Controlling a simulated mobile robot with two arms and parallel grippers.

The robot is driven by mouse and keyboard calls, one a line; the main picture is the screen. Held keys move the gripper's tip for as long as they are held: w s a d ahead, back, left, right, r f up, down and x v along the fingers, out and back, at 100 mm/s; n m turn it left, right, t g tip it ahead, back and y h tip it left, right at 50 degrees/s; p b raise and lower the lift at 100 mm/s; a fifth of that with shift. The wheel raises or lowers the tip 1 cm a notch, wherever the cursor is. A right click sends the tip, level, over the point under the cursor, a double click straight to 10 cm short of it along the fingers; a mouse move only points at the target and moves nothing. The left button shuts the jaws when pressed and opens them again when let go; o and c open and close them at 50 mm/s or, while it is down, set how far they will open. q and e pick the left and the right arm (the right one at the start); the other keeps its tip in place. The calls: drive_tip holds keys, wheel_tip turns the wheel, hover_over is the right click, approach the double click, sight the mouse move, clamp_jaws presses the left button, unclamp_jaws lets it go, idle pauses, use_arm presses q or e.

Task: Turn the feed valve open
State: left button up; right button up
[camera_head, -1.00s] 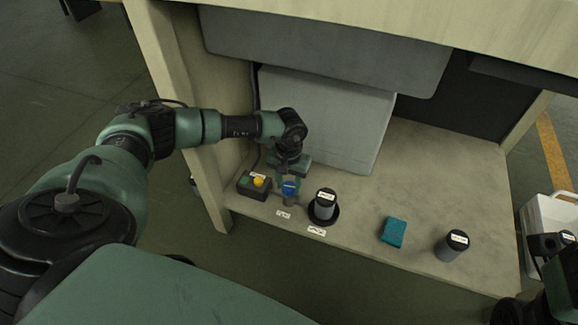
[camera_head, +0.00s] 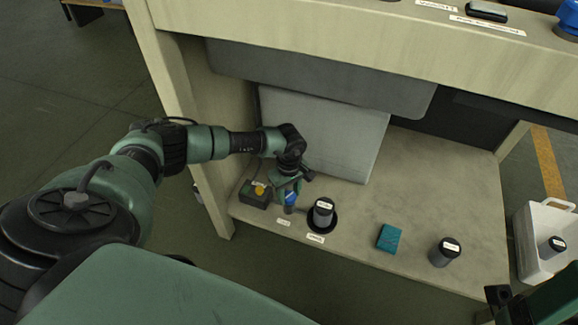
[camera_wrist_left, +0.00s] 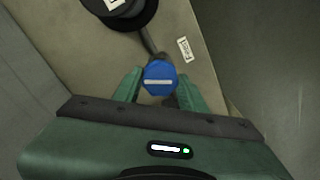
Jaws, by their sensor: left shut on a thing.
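The feed valve has a blue knob (camera_head: 291,199) with a white bar on top, near the front left of the lower shelf. In the left wrist view the knob (camera_wrist_left: 160,78) sits between the two green fingers of my left gripper (camera_wrist_left: 160,88), and its bar lies level across the picture. A small label reading "Feed" (camera_wrist_left: 184,49) is beside it. In the head view my left gripper (camera_head: 288,188) is down at the knob, shut on it. Only dark and green parts of my right arm show at the bottom right; its gripper cannot be made out.
A dark box with a yellow button (camera_head: 256,193) stands just left of the valve. A dark canister (camera_head: 323,211) on a black round base stands just right. A teal block (camera_head: 389,238) and another canister (camera_head: 444,252) are farther right. A grey panel (camera_head: 325,130) rises behind.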

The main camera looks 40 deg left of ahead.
use_arm(q)
drive_tip(key=shift+r+n+p, duration=0.15)
drive_tip(key=shift+n+p, duration=0.25)
drive_tip(key=shift+n, duration=0.5)
drive_tip(key=shift+n+p, duration=0.7)
drive_tip(key=shift+n, duration=1)
drive_tip(key=o, duration=1.4)
drive_tip(key=shift+c, duration=0.2)
